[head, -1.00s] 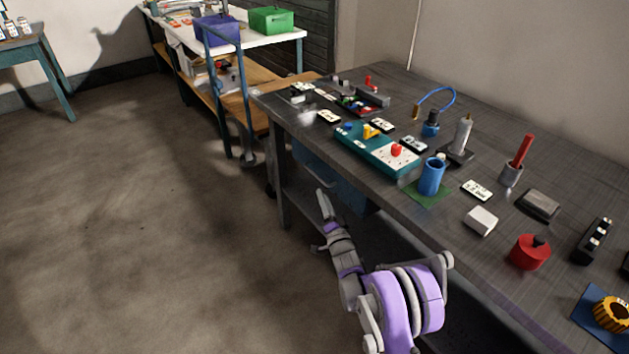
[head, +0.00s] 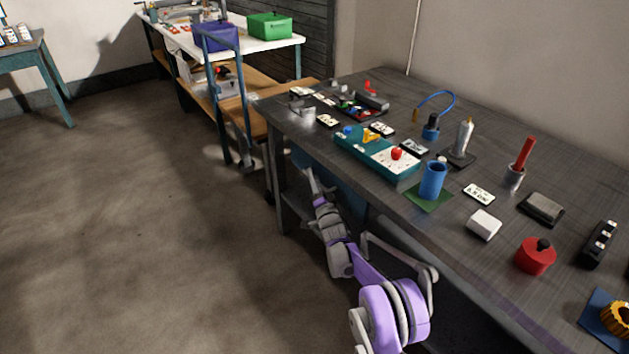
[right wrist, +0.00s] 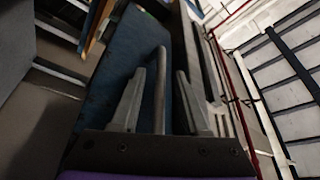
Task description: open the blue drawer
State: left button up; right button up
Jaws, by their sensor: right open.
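The blue drawer (head: 346,188) is under the near side of the dark workbench, partly hidden by my right arm in the head view. Its dark blue front (right wrist: 118,62) fills the middle of the right wrist view. A grey bar handle (right wrist: 161,60) stands on this front. My right gripper (head: 311,180) is at the drawer front, below the bench top. In the right wrist view its two fingers (right wrist: 160,74) are apart, one on each side of the handle bar. I cannot tell whether either finger touches the bar. My left gripper is not in view.
The workbench top (head: 400,215) carries a teal box (head: 350,152), a blue cup (head: 432,181), a white block (head: 484,224) and a red pot (head: 535,257). A bench leg (head: 276,190) stands left of the drawer. The floor to the left is clear.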

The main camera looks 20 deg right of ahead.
grip_shut()
dwell(1.4)
